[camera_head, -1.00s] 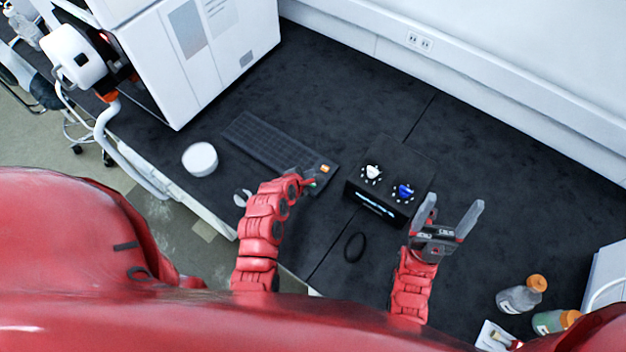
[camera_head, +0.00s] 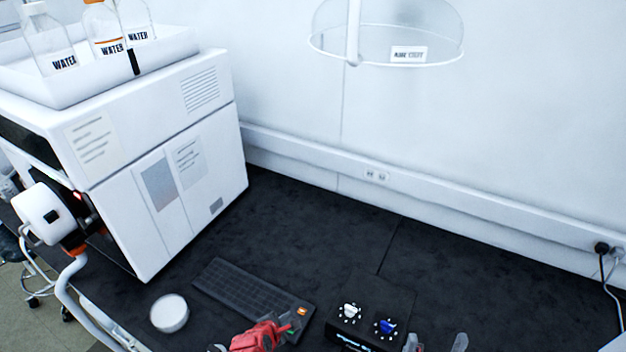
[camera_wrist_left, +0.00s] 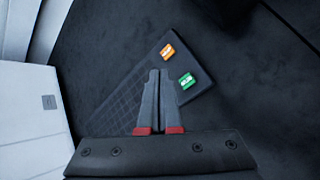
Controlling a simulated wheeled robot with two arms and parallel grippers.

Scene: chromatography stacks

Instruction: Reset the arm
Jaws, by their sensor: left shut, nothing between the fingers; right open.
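My left gripper (camera_head: 290,328) is at the bottom of the head view, by the near right end of a black grid tray (camera_head: 245,288). In the left wrist view its two grey fingers (camera_wrist_left: 160,78) are together with nothing between them, over the tray (camera_wrist_left: 122,100). My right gripper (camera_head: 436,343) shows only its fingertips at the bottom edge of the head view. They are spread apart and empty, right of the black control box (camera_head: 374,312). Most of both arms is out of view.
A white round container (camera_head: 169,313) stands left of the tray. A large white instrument (camera_head: 170,170) with water bottles (camera_head: 52,45) on top stands at the left. The black bench is clear towards the back.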

